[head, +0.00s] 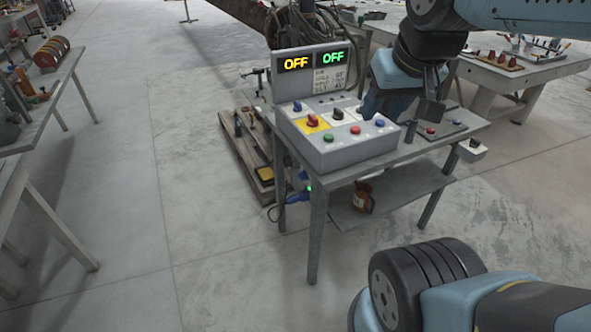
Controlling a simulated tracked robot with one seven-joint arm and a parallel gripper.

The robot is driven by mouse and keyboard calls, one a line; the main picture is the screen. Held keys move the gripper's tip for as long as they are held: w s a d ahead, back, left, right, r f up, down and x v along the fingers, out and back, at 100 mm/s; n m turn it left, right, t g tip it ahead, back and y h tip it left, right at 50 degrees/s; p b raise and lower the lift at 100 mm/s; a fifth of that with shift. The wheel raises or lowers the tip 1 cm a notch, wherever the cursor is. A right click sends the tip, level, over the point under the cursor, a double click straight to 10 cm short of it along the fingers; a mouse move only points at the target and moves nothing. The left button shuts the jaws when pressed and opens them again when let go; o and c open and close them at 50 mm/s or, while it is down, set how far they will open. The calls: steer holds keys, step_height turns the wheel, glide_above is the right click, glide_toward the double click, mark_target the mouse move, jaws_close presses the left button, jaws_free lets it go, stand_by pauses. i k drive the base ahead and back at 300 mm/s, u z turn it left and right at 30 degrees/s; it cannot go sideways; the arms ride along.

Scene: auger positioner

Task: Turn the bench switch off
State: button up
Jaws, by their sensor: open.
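A grey control box (345,146) stands on a metal bench (390,157). Its upright panel has two lit displays, a yellow one (296,63) and a green one (333,58), both reading OFF. On its sloped top are a red knob on a yellow plate (313,121), a black knob (337,114), and several coloured buttons. A small light box with a dark knob or switch (471,150) is fixed at the bench's right end; its setting is too small to read. Which of these is the bench switch is not labelled legibly.
A flat plate with buttons (440,129) lies on the bench's right part. A brown jug (362,197) sits on the lower shelf. A wooden pallet (245,160) is behind the left legs. Another table (500,80) stands at back right.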

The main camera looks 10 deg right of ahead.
mark_target(303, 175)
steer(key=u, duration=1.2)
steer(key=i, duration=0.1)
steer(key=z, duration=2.6)
steer(key=k, duration=1.1)
steer(key=u, duration=0.8)
steer(key=i, duration=1.2)
steer(key=z, duration=0.05)
